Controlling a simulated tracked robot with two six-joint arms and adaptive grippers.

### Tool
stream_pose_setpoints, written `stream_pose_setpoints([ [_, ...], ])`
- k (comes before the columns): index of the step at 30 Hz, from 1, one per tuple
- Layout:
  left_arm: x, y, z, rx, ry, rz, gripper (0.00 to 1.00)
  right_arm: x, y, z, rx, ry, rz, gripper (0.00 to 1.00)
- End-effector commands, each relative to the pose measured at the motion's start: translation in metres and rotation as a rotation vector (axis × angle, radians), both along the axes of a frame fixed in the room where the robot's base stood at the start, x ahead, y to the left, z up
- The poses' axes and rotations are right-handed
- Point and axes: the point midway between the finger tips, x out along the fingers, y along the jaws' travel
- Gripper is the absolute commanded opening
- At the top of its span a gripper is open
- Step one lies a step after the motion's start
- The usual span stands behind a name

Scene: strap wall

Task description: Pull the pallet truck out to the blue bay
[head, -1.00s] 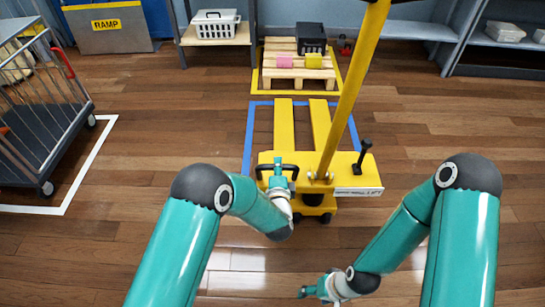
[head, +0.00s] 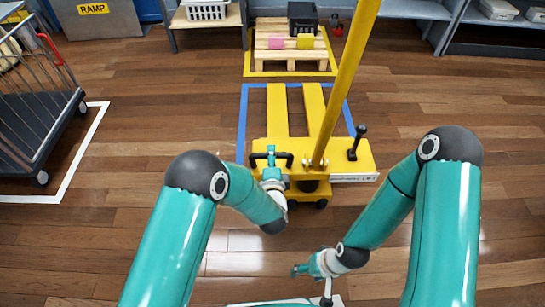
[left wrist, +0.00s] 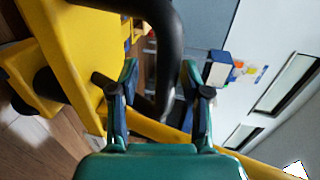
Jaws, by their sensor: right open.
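The yellow pallet truck (head: 345,157) stands at the centre of the head view. Its forks lie inside the blue-outlined bay (head: 242,115), and its body stands over the near edge. Its yellow tiller pole (head: 345,75) leans up out of the picture. A black loop handle (head: 285,156) is at the truck's left side. My left gripper (head: 271,153) is at this loop. In the left wrist view the loop (left wrist: 168,60) passes between its fingers, with a gap showing on one side. My right gripper (head: 299,270) is open, low and empty, nearer me than the truck.
A pallet (head: 275,61) with a black crate and pink and yellow boxes stands behind the forks in a yellow outline. A wire cart (head: 45,115) is at left, near a white line. Shelves (head: 410,22) line the back. Floor at right is clear.

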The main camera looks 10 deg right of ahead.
Motion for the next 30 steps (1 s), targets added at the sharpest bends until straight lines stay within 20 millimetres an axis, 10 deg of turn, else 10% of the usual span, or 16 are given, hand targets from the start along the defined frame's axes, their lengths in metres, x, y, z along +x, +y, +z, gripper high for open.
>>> stream_pose_setpoints([
  [30, -0.073, 0.005, 0.015, 0.0, -0.001, -0.001, 0.47, 0.0, 0.0, 0.0, 0.0, 0.0, 0.0, 0.65],
])
